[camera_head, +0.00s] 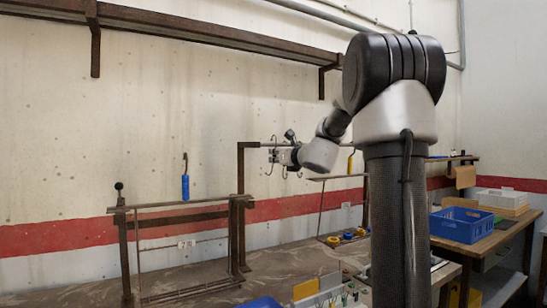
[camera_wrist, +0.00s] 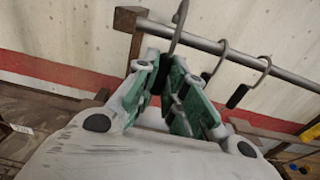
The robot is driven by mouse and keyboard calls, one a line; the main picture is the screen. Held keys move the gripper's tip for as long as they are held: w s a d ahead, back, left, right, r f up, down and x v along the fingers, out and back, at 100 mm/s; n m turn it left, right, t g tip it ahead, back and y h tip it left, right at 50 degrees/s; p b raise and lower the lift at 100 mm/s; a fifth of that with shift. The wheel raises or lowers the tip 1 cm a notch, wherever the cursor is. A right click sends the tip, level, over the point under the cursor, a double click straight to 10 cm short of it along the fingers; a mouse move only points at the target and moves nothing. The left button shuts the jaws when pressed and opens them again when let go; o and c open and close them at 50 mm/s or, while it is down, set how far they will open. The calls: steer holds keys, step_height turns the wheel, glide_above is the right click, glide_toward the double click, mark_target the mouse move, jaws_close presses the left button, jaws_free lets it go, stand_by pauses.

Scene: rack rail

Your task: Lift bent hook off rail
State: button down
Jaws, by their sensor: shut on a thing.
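A grey metal rail (camera_wrist: 200,43) runs from a rusty post (camera_wrist: 130,20) at the left to the right in the wrist view. It also shows in the head view (camera_head: 268,145). My gripper (camera_wrist: 178,85), with green inner fingers, is shut on a grey hook (camera_wrist: 179,22) just in front of the rail. I cannot tell whether this hook still touches the rail. Two more hooks with black ends, a nearer one (camera_wrist: 219,62) and a farther one (camera_wrist: 263,70), hang on the rail to the right. In the head view my gripper (camera_head: 283,156) hides part of the hooks.
A yellow-handled tool (camera_head: 350,163) hangs right of my gripper. A blue crate (camera_head: 461,225) sits on the right table. A long shelf beam (camera_head: 200,33) crosses above.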

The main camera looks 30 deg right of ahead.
steer(key=s, duration=0.5)
steer(key=shift+d, duration=0.1)
